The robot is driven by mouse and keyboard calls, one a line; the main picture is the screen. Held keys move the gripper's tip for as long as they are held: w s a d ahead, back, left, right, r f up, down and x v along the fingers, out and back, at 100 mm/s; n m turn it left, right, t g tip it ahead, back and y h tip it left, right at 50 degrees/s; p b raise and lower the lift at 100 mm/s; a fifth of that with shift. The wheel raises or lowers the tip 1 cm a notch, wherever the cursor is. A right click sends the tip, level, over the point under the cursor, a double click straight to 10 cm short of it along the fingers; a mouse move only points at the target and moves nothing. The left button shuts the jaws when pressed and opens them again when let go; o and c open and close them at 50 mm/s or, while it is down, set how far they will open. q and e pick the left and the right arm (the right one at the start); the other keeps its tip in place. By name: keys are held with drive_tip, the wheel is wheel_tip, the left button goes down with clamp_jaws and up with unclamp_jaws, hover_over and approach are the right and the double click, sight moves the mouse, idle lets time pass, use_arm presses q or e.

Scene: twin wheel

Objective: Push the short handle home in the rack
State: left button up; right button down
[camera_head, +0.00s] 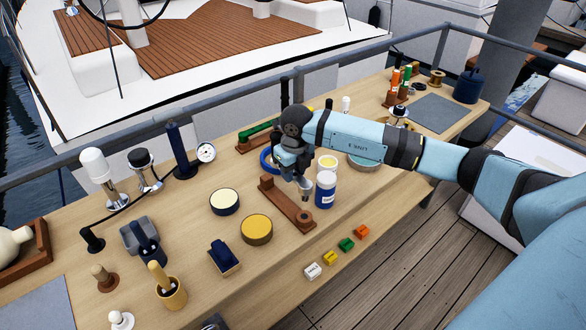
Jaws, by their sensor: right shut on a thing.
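A brown wooden rack (287,210) lies on the workbench near the middle of the view, with a round raised end at its near right. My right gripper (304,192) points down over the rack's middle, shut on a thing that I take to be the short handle. The fingers and the wrist hide most of that thing, so I cannot tell how deep it sits in the rack. My left gripper is not in view.
A white-and-blue jar (326,189) stands close to the right of the gripper. A yellow-topped round tin (257,229) and a cream-topped tin (224,201) stand left of the rack. Small coloured blocks (346,244) line the near edge.

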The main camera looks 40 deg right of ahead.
wheel_tip(320, 180, down, 6)
drive_tip(key=b, duration=0.4)
idle(1.8)
drive_tip(key=shift+f+b, duration=1.55)
drive_tip(key=shift+f, duration=0.25)
drive_tip(key=c, duration=0.7)
unclamp_jaws()
drive_tip(key=shift+c, duration=0.2)
